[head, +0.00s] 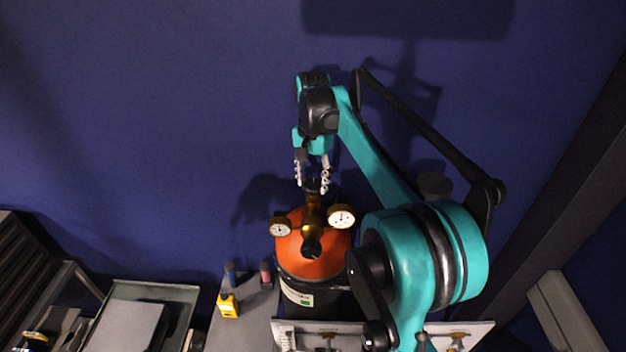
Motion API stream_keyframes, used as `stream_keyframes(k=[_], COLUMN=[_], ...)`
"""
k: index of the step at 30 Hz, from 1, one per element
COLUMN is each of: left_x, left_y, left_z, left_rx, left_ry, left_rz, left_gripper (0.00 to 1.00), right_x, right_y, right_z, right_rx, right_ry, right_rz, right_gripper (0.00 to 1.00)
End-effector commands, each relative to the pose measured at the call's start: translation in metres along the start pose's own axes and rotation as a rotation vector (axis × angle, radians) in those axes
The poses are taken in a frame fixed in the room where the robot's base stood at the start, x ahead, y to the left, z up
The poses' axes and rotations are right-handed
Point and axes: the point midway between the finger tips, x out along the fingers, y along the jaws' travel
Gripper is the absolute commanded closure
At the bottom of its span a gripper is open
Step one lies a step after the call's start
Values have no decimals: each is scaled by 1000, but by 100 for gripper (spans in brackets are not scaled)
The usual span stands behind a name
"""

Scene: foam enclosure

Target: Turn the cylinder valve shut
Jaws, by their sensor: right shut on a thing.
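The gas cylinder (296,255) stands upright with an orange shoulder and a dark body bearing a label. A brass valve and regulator (313,218) sits on its top, with a round white gauge on each side. The valve's dark handwheel (315,186) is at the top of the brass stem. My right gripper (312,186) reaches down from above with its pale fingers on either side of the handwheel, shut on it. The fingers partly hide the handwheel. My left gripper is not in view.
A yellow device (228,305) and small blue and red items (265,273) stand left of the cylinder. A grey tray or cart (185,292) is at lower left. A panel with brass fittings (470,331) lies in front. A blue wall is behind.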

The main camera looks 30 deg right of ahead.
Motion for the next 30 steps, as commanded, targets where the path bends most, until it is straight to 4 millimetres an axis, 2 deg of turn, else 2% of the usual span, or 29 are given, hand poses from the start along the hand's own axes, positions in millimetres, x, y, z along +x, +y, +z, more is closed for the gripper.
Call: stream_keyframes(k=[11, 12, 14, 24, 26, 30], left_x=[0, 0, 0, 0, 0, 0], left_y=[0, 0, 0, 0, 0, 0], left_z=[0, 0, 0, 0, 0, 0], left_rx=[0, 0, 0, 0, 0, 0], left_ry=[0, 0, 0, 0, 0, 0], left_rz=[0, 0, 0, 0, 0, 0], left_gripper=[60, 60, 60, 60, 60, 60], right_x=[-1, -1, -1, -2, -7, -29], right_y=[0, 0, 0, 0, 0, 0], right_z=[-1, -1, -1, 0, 0, 0], right_rx=[6, 6, 6, 4, 4, 4], right_ry=[3, 3, 3, 1, 1, 1], right_rz=[-1, -1, -1, 0, 0, 0], right_gripper=[83, 49, 33, 33, 33, 33])
